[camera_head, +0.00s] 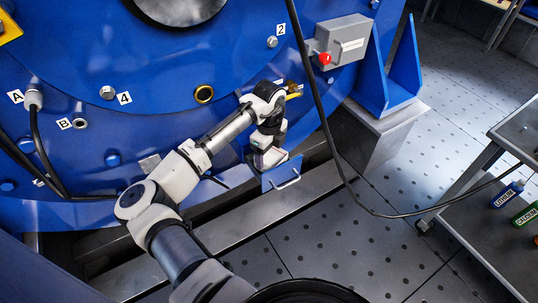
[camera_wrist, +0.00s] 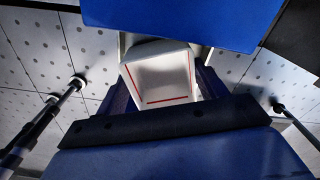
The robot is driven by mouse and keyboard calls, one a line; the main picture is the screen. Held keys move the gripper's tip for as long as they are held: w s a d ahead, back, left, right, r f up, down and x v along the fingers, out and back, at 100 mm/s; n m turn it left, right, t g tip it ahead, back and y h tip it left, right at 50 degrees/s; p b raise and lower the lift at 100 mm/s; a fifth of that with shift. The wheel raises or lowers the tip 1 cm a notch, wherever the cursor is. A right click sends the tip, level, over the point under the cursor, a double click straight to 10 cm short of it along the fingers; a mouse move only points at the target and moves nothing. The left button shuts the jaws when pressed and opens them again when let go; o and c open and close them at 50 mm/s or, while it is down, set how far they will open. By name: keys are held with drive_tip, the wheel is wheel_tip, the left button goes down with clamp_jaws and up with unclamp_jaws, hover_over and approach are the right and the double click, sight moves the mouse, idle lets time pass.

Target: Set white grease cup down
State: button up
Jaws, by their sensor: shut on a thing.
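The white grease cup (camera_wrist: 160,78) shows in the wrist view as an open, square, white vessel with a red line around its inside. I look into its mouth, and its inside looks empty. My gripper (camera_wrist: 163,92) is shut on it, with dark blue fingers at its left and right sides. In the head view my gripper (camera_head: 268,150) points down beside the lower front of the blue motor, and the cup (camera_head: 267,159) is a small pale shape at its tip. Whether the cup touches a surface below cannot be told.
A blue panel with a metal handle (camera_head: 282,176) is close right of my gripper. A black cable (camera_head: 327,130) hangs to the right. A grey box with a red knob (camera_head: 341,43) sits on the motor. A cart (camera_head: 490,225) at right bears bottles, including a blue one (camera_head: 507,194).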

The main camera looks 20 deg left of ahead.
sight(269, 163)
drive_tip(key=shift+f, duration=0.25)
drive_tip(key=shift+f, duration=0.15)
drive_tip(key=o, duration=1)
drive_tip(key=shift+c, duration=0.2)
wheel_tip(269, 163, up, 12)
drive_tip(key=p, duration=0.2)
drive_tip(key=shift+r+p, duration=0.2)
drive_tip(key=shift+p, duration=0.2)
